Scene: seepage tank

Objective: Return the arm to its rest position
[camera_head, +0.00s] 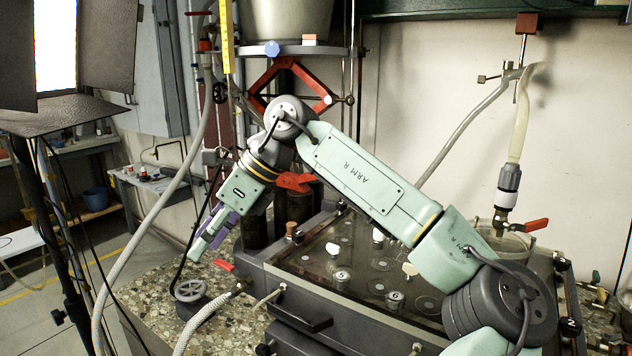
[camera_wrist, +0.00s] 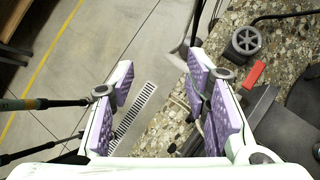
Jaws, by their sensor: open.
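My arm spans the head view from the lower right, over the seepage tank (camera_head: 262,262), to an elbow-like bend at the upper middle. From there it hangs down to the left. My gripper (camera_head: 200,250) is at the left, beyond the tank's left side and above the edge of the speckled bench. In the wrist view my gripper (camera_wrist: 160,105) is open, its purple-padded fingers wide apart. Nothing is between the fingers but the floor, a floor grate and the bench edge below.
The speckled bench top (camera_head: 160,283) holds a grey handwheel (camera_head: 190,290) and a red piece (camera_head: 224,265) near my gripper. A red-handled valve (camera_head: 528,226) stands at the right. A lamp stand (camera_head: 62,230) and hoses are at the left. Open floor (camera_wrist: 75,75) lies left of the bench.

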